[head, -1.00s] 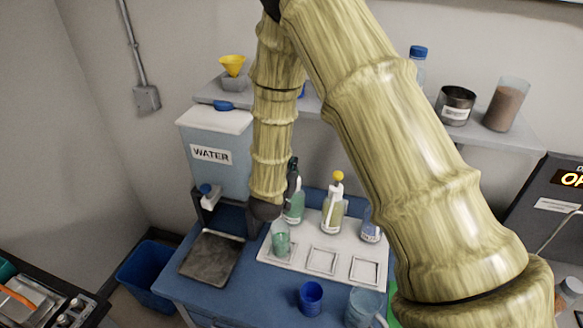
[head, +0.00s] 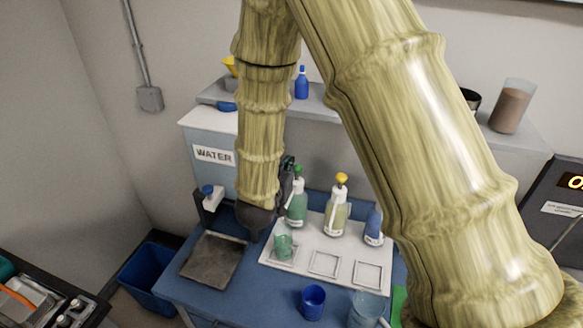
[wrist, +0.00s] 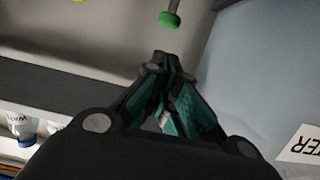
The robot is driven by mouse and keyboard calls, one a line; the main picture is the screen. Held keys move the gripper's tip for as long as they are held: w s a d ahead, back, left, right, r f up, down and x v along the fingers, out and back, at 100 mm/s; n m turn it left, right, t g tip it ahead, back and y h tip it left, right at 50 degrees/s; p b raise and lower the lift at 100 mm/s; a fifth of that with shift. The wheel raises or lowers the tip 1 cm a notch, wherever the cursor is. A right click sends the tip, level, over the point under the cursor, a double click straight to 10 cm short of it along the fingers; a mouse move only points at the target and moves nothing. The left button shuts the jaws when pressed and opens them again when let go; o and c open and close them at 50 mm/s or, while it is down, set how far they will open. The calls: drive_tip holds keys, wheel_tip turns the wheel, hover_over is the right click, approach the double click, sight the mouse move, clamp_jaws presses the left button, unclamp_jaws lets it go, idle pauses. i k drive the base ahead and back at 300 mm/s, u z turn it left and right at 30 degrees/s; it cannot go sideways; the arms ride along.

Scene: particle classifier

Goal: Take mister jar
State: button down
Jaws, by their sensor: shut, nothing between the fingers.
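A small clear greenish jar (head: 283,246), which I take to be the mister jar, stands on the left square of the white tray (head: 345,283). Behind it stand a green-topped pump bottle (head: 297,205), a yellow-topped one (head: 337,210) and a blue one (head: 373,226). My gripper (wrist: 168,62) is shut and empty in the wrist view. In the head view its dark fingers (head: 287,163) show beside the green pump top, above and behind the jar, apart from it. A green pump top (wrist: 169,19) shows beyond the fingertips in the wrist view. My arm hides part of the counter.
The water tank (head: 213,155) stands left of my gripper, with a dark plate (head: 212,261) before it. A blue cup (head: 312,301) and a clear pitcher (head: 367,309) stand at the counter's front. A shelf (head: 330,104) runs behind. The tray's other two squares are empty.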

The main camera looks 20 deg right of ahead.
sight(283, 233)
drive_tip(key=k, duration=1)
